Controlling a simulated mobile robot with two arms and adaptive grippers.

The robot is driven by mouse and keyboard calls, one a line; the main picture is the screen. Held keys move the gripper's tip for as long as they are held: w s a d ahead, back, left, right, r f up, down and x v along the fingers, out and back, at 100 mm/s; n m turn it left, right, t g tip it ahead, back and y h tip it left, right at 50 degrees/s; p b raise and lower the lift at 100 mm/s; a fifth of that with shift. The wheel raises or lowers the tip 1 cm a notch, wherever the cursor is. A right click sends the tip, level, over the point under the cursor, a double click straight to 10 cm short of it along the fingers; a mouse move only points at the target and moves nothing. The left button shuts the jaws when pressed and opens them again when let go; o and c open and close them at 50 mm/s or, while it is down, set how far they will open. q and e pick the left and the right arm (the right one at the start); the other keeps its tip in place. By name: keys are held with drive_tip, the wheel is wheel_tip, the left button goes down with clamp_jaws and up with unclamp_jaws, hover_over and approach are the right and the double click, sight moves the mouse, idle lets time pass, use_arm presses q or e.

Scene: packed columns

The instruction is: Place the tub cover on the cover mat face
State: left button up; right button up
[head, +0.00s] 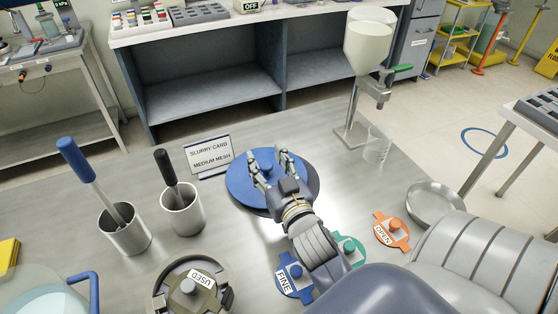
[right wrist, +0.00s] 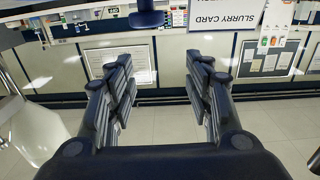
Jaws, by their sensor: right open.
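The tub cover, a blue round disc with a small knob (head: 240,192), lies on the steel table in the head view. A dark round edge, seemingly the cover mat face (head: 314,196), shows from under its right side; the rest of it is hidden. My right gripper (head: 268,160) is open above the cover, its fingers apart on either side of the knob. In the right wrist view a blue knob (right wrist: 147,14) shows at the top, beyond the open fingers (right wrist: 160,75). Whether the fingers touch the cover cannot be told. My left gripper is not in view.
A slurry card (head: 209,155) stands behind the cover. Two metal cups (head: 182,215) with handled tools stand left. A funnel stand (head: 352,120) stands back right. Labelled discs, including an orange one (head: 391,233), and a shallow metal dish (head: 435,205) lie right.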

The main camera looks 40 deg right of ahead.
drive_tip(key=b+v, duration=0.1)
drive_tip(key=v, duration=0.6)
drive_tip(key=shift+s+f, duration=0.1)
drive_tip(key=shift+s, duration=0.1)
drive_tip(key=shift+s+a+b, duration=0.25)
drive_tip(key=shift+s+b, duration=0.1)
drive_tip(key=shift+s, duration=0.3)
drive_tip(key=shift+r, duration=0.25)
